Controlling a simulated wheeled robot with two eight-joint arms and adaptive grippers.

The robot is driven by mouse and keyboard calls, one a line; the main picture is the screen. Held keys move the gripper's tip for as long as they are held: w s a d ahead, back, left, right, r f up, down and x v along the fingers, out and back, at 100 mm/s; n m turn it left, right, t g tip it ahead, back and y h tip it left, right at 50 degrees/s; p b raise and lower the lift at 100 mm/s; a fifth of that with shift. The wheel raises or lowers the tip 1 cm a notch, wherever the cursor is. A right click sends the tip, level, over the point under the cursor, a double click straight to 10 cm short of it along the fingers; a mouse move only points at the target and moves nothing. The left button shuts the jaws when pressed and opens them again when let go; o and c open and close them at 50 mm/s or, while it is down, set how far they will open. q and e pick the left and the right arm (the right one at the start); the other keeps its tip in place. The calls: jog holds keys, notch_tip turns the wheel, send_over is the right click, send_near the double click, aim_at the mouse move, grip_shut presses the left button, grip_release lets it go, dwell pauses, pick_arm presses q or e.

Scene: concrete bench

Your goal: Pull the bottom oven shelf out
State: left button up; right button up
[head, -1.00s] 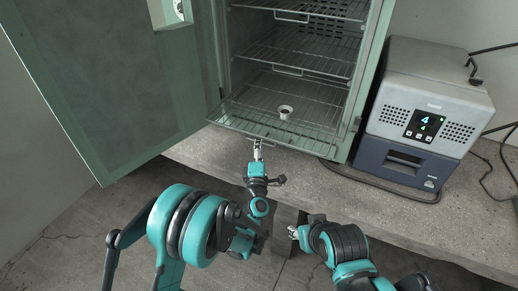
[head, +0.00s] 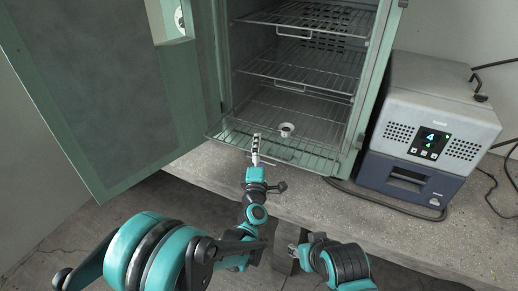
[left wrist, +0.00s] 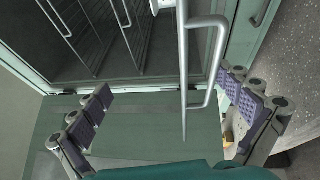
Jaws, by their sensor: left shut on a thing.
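The oven (head: 381,75) stands open, with several wire shelves inside. The bottom shelf (head: 318,160) is the lowest; its front part shows over the oven's front edge. A small white cup (head: 286,130) stands on it. My left gripper (head: 256,148) is at the front of this shelf, left of the cup in the head view. My right gripper (head: 293,252) is low in front of the bench, away from the shelf.
The green oven door (head: 110,90) is swung open on the left. A grey and blue device with a display (head: 425,145) stands right of the oven. A black cable lies on the concrete bench (head: 400,238). Two higher shelves (head: 310,70) are above the bottom one.

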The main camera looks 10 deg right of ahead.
pick_arm(q)
jog(key=shift+s+r, duration=0.55)
jog(key=shift+r, duration=0.2)
jog(key=shift+s+d+f, duration=0.15)
jog(key=shift+s+f, duration=0.1)
jog(key=shift+s, duration=0.7)
jog(key=s, duration=0.1)
jog(key=s+r, duration=0.1)
jog(key=s, duration=0.2)
jog(key=shift+s+a+r, duration=0.35)
jog(key=shift+r, duration=0.05)
jog(key=c, duration=0.9)
jog(key=shift+s, duration=0.65)
jog(key=c, duration=0.6)
jog(key=shift+o, duration=0.2)
jog(key=shift+s+a+f+b, duration=0.4)
jog(key=shift+s+f, duration=0.2)
jog(key=shift+f, duration=0.25)
pick_arm(e)
jog(key=shift+s+d+r, duration=0.1)
jog(key=shift+s+r, duration=0.1)
jog(key=shift+s, duration=0.35)
jog(key=shift+s+r, duration=0.2)
jog(key=shift+s, duration=0.35)
